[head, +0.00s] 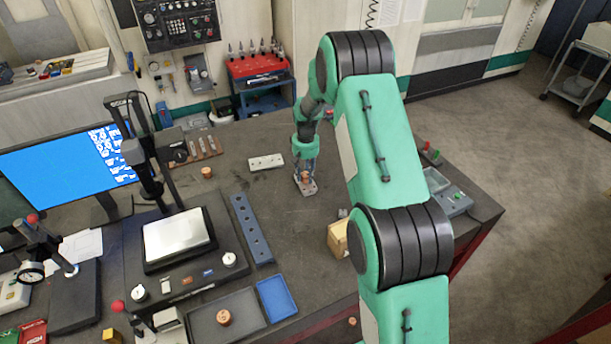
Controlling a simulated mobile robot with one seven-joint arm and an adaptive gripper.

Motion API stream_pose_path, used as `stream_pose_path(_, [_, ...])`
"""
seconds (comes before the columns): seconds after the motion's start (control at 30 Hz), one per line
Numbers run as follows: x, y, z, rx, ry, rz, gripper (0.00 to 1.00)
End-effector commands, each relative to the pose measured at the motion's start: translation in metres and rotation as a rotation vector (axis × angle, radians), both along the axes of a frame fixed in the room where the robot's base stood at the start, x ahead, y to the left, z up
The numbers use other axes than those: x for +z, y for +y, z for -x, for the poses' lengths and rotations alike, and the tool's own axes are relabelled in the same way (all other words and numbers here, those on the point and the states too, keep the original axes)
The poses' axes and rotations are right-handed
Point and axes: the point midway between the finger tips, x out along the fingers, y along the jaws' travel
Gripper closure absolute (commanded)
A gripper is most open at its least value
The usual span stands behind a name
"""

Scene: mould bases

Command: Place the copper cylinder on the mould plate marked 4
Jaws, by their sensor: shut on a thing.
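My gripper (305,172) points down at the middle of the bench, shut on a small copper cylinder (305,178). The cylinder is low over a small light mould plate (311,188); I cannot tell whether it touches. The fingers hide part of the cylinder and the plate. Another pale plate (266,162) with holes lies to the left, apart from the gripper. No number is legible on either plate. Another copper cylinder (207,172) stands further left on the bench, and one more (223,317) sits in a dark grey tray (250,306).
A blue-grey strip with holes (251,228) and a blue tray (276,299) lie left of the arm. A wooden block (338,240) stands close to my arm. A measuring stand with a bright plate (178,239) fills the left. Bare bench (290,220) lies in front of the gripper.

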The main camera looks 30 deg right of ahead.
Motion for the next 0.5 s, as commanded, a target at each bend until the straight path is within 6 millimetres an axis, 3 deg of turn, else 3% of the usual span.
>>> stream_pose_path(0.47, [-0.0051,-0.0002,-0.0007,0.000,-0.002,0.000,1.00])
stream_pose_path(0.5, [-0.0054,-0.0001,-0.0003,0.000,-0.001,0.000,0.64])
